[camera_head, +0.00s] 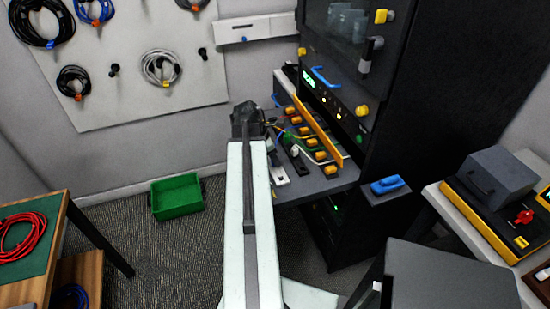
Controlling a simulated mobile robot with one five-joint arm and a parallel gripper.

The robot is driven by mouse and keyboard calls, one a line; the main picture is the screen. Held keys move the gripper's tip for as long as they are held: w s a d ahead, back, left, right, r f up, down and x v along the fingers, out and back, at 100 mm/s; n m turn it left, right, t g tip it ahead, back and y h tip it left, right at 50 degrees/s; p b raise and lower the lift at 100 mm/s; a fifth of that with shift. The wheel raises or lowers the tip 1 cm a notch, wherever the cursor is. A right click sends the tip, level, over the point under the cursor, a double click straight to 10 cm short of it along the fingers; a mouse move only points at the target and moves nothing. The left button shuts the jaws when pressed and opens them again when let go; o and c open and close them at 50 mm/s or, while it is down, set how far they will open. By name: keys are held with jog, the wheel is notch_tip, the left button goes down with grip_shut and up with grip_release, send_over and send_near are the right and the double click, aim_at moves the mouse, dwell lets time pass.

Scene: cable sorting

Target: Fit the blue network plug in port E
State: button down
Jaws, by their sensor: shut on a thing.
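My arm reaches from the bottom middle to the grey bench (330,181) in front of the rack. The dark end of the arm, with my gripper (262,124), is at the bench's left edge. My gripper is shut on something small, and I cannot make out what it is. Several orange and dark blocks (320,156) stand along the bench, right of my gripper, with thin green and yellow cables (296,125) among them. I cannot read any port letters, so I cannot tell which is port E. I cannot pick out the blue network plug.
A tall black rack (430,80) stands behind the bench at the right. A blue object (388,185) lies on a small shelf. A green bin (177,196) is on the floor at left. Coiled cables hang on the wall board (119,65). A grey box (450,275) fills the lower right.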

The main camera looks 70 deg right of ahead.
dwell(0.3)
jog(key=c, duration=0.7)
grip_release()
jog(key=shift+r, duration=0.1)
notch_tip(320, 180, up, 7)
jog(key=p, duration=0.7)
